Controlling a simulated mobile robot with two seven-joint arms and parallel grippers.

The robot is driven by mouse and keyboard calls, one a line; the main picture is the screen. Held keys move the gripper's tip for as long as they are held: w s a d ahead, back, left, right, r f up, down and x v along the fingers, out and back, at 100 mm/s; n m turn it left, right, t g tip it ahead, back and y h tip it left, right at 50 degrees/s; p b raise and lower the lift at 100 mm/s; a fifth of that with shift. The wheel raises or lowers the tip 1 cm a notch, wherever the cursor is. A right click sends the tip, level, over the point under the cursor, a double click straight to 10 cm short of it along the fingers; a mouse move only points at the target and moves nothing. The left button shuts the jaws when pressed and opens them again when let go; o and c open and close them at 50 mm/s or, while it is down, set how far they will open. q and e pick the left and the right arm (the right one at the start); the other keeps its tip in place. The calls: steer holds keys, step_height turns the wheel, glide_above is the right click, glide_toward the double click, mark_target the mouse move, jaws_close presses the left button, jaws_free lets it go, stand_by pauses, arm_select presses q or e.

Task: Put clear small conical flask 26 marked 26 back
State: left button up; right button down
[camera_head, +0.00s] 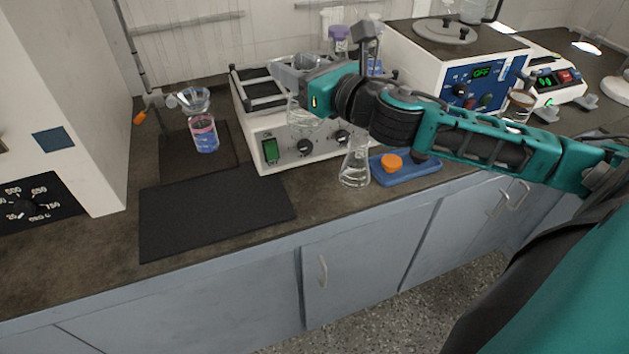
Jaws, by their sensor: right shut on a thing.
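My right gripper (298,72) reaches in from the right, over the front of the shaker (325,145). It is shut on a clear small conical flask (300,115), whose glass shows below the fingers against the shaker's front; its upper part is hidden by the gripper. Another clear conical flask (355,168) stands upright on the bench in front of the shaker's right corner. No number is readable on either flask. My left gripper is not in view.
A black mat (215,210) lies bare at the front left. Behind it, a flask with pink and blue contents (204,135) stands under a funnel. A blue tray (415,172) with an orange cap (391,162) lies right of the standing flask. A blue-fronted device (475,85) stands at the back right.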

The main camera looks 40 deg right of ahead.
step_height(320, 180, down, 20)
steer(key=b, duration=0.6)
steer(key=shift+r, duration=0.15)
steer(key=shift+b, duration=0.35)
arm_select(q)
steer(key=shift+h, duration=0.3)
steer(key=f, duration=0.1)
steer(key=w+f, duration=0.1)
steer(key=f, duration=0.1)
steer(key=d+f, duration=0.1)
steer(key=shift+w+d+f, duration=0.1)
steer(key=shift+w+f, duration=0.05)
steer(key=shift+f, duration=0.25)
arm_select(e)
steer(key=c, duration=0.6)
jaws_free()
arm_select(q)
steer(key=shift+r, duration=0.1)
arm_select(e)
steer(key=shift+o, duration=0.2)
